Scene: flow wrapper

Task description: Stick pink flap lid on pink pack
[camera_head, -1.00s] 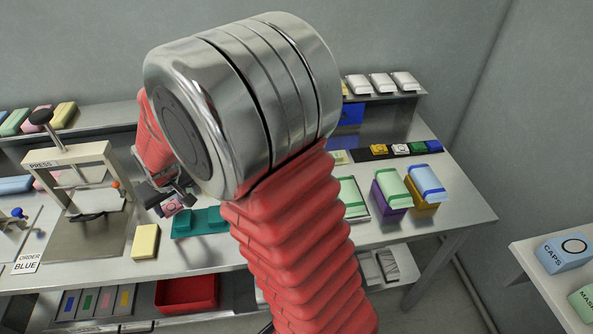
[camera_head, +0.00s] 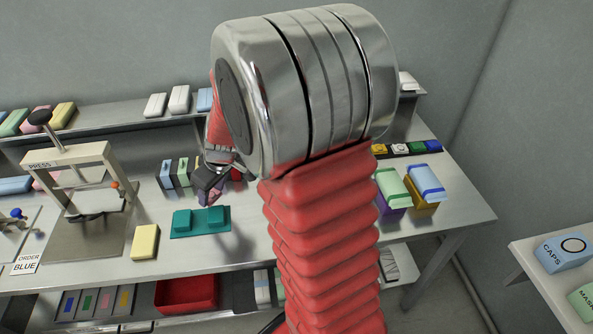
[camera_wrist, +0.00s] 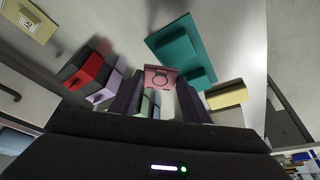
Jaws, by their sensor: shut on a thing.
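My gripper (camera_head: 210,187) is shut on a small pink piece (camera_head: 215,198), held above the table behind the teal fixture. Pink blocks stand on the back shelf (camera_head: 40,110) and behind the press (camera_head: 45,182); I cannot tell which, if any, is the pink pack. My arm hides much of the table's middle.
The teal fixture (camera_head: 200,221) has two raised blocks. A yellow block (camera_head: 145,242) lies to its left, beside the press (camera_head: 75,175). Small upright blue (camera_head: 167,175) and green (camera_head: 183,172) pieces stand behind. Red (camera_wrist: 90,70) and lilac (camera_wrist: 107,86) blocks show in the wrist view.

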